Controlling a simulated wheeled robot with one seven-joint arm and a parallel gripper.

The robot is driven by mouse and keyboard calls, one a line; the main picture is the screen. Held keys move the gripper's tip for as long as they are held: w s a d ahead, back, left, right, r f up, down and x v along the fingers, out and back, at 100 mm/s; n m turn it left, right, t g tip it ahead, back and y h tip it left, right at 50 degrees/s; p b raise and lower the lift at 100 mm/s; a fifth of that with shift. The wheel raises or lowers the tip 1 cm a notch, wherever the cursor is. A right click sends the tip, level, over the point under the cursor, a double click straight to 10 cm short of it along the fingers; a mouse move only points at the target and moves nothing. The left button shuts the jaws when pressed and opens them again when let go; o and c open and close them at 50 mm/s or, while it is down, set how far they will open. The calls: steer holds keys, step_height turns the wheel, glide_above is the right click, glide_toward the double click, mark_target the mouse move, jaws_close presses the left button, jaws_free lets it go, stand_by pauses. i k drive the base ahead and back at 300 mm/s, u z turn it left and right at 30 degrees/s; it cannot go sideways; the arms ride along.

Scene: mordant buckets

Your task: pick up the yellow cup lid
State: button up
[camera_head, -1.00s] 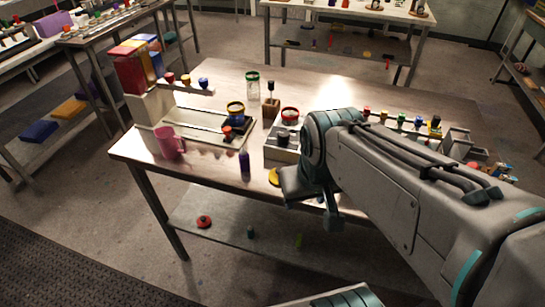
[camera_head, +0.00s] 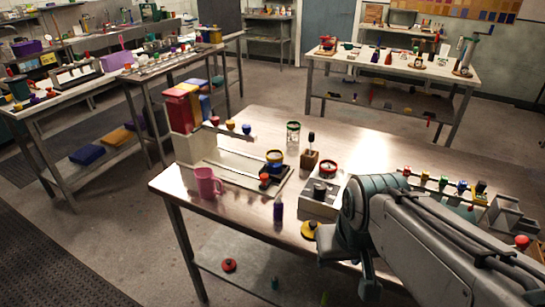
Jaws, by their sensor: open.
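A yellow lid (camera_head: 309,229), a flat round disc with a small knob, lies near the front edge of the table. It looks like the yellow cup lid. My gripper (camera_head: 350,262) hangs at the end of my arm, just right of the lid and at the table's front edge. It is open and I see nothing in it. My arm hides part of its jaws and the table behind it. I cannot tell its exact height above the table, and it appears apart from the lid.
A purple bottle (camera_head: 278,211) stands left of the lid, and a pink mug (camera_head: 207,183) farther left. A grey box (camera_head: 318,205) with a dark knob stands just behind the lid. A red-rimmed jar (camera_head: 328,167) is beyond it. The tabletop (camera_head: 243,217) is bare between mug and bottle.

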mark_target(308, 228)
steer(key=u, duration=0.05)
steer(key=k, duration=0.5)
steer(key=u, duration=0.7)
steer(key=i, duration=0.8)
steer(key=z, duration=1.7)
